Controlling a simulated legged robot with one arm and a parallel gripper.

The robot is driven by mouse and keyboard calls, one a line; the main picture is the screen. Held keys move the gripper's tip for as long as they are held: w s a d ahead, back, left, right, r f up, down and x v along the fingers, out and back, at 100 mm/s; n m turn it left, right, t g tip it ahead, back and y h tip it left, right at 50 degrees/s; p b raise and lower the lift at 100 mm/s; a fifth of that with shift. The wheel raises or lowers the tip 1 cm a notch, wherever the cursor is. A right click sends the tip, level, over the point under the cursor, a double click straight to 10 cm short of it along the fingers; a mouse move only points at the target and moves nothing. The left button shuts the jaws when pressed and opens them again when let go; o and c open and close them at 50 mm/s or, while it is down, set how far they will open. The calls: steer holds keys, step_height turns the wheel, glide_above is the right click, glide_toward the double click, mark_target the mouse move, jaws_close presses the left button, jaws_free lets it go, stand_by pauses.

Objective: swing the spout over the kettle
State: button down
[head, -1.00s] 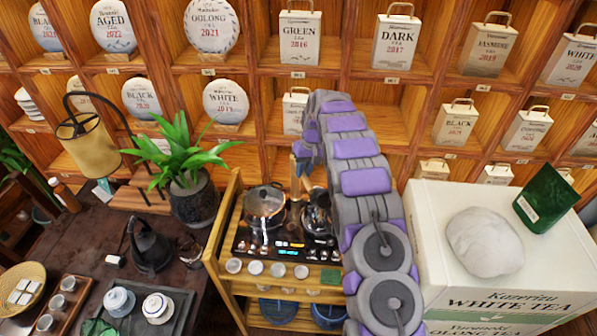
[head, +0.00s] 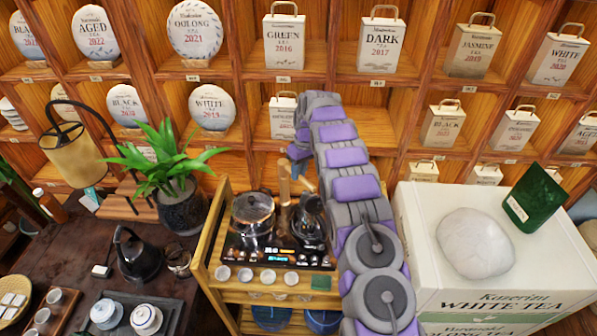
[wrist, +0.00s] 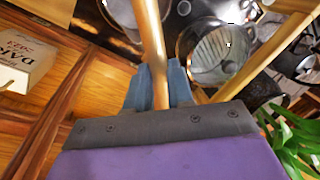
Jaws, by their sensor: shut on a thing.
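The spout (head: 285,182) is a thin gold-brown pipe rising behind the induction stove (head: 275,256). Its upper part bends to the right, toward the kettle. The dark shiny kettle (head: 309,225) stands on the right side of the stove, partly hidden by my arm. My gripper (wrist: 160,90) has its blue fingers closed around the spout (wrist: 150,40) in the wrist view. In the head view my gripper (head: 299,168) is behind the stove, mostly hidden by its own wrist. I cannot tell exactly whether the spout's tip is above the kettle's opening.
A glass-lidded pot (head: 253,212) stands on the stove left of the kettle; it also shows in the wrist view (wrist: 212,52). Several small cups (head: 245,274) line the cart's front. A potted plant (head: 183,205) is to the left, a white tea box (head: 415,240) to the right.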

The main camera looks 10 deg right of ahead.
steer(key=shift+w+r, duration=0.1)
steer(key=c, duration=1)
jaws_free()
steer(key=w+d+r+p, duration=0.2)
steer(key=d+r+p, duration=0.1)
steer(key=r+p, duration=1.2)
steer(key=shift+r+p, duration=0.4)
steer(key=shift+r, duration=0.5)
steer(key=shift+d, duration=0.1)
